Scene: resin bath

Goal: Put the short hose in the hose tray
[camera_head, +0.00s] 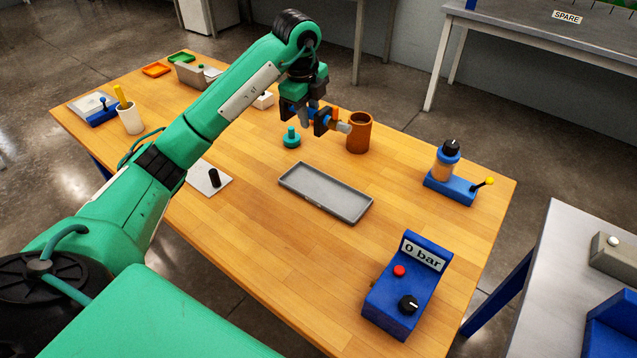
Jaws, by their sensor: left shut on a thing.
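The hose tray (325,193), a shallow grey rectangular tray, lies empty in the middle of the wooden table. My left gripper (324,121) is above the table behind the tray, left of a brown cup. It is shut on a small piece with a pale grey end (344,128), which I take to be the short hose. The fingers hide most of it, and its end shows close to the cup's left side; I cannot tell whether they touch. My right gripper is not in view.
The brown cup (359,134) and a teal knobbed piece (291,138) stand behind the tray. A blue gauge box (405,290) stands at the front right, and a blue stand with a jar (449,187) at the right. The table around the tray is clear.

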